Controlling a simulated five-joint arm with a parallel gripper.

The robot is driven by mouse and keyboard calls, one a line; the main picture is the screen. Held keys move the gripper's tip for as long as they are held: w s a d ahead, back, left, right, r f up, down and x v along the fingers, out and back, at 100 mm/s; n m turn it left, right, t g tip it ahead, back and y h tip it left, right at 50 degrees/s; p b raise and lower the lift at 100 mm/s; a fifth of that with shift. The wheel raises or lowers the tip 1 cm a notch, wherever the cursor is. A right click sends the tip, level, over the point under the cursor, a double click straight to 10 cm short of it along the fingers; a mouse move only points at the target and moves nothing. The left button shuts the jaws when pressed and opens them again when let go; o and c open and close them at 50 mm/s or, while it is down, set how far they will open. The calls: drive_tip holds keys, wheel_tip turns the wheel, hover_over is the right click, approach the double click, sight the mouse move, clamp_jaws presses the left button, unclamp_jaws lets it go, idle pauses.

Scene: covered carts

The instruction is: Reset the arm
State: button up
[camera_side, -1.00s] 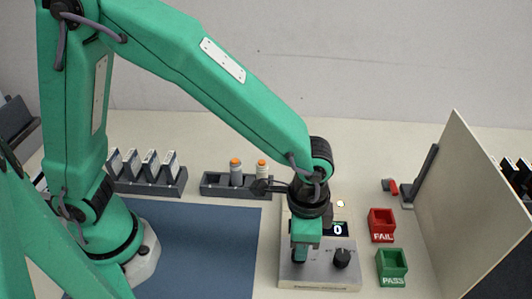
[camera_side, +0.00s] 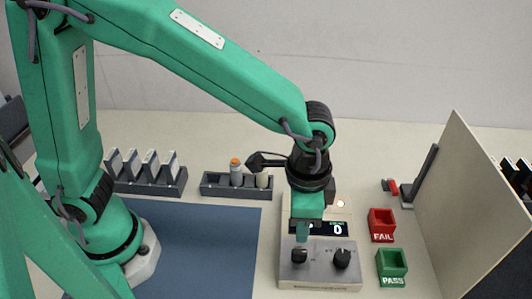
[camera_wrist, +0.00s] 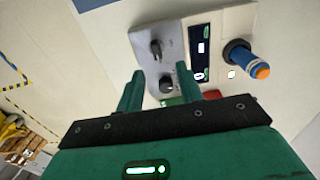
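My gripper (camera_side: 302,232) hangs above the grey and cream tester (camera_side: 320,268) in the side view. In the wrist view its two green fingers (camera_wrist: 158,92) stand apart with nothing held between them. The tester has two dark knobs (camera_wrist: 155,48) and a lit display (camera_side: 333,229) that seems to read 0. A blue cylinder with an orange end (camera_wrist: 246,61) stands in a dark socket on the tester in the wrist view. My wrist hides that cylinder in the side view.
A red FAIL bin (camera_side: 382,225) and a green PASS bin (camera_side: 391,267) stand right of the tester. A rack (camera_side: 222,191) holds two cylinders, one partly hidden. Another rack (camera_side: 145,184) holds several upright flat pieces. A tall panel (camera_side: 470,215) stands at right. The blue mat (camera_side: 200,245) is clear.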

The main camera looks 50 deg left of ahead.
drive_tip(key=a+r+n+t, duration=0.1)
drive_tip(key=a+r+n, duration=0.1)
drive_tip(key=a+r, duration=0.35)
drive_tip(key=a+r+n+t, duration=0.1)
drive_tip(key=a+r+n, duration=0.15)
drive_tip(key=a, duration=0.55)
drive_tip(key=s+a+r+n+t, duration=0.3)
drive_tip(key=s+a, duration=0.3)
drive_tip(key=a, duration=0.6)
drive_tip(key=shift+s+a+n, duration=0.15)
drive_tip(key=shift+s+n, duration=0.1)
drive_tip(key=shift+n, duration=0.5)
drive_tip(key=shift+c, duration=0.3)
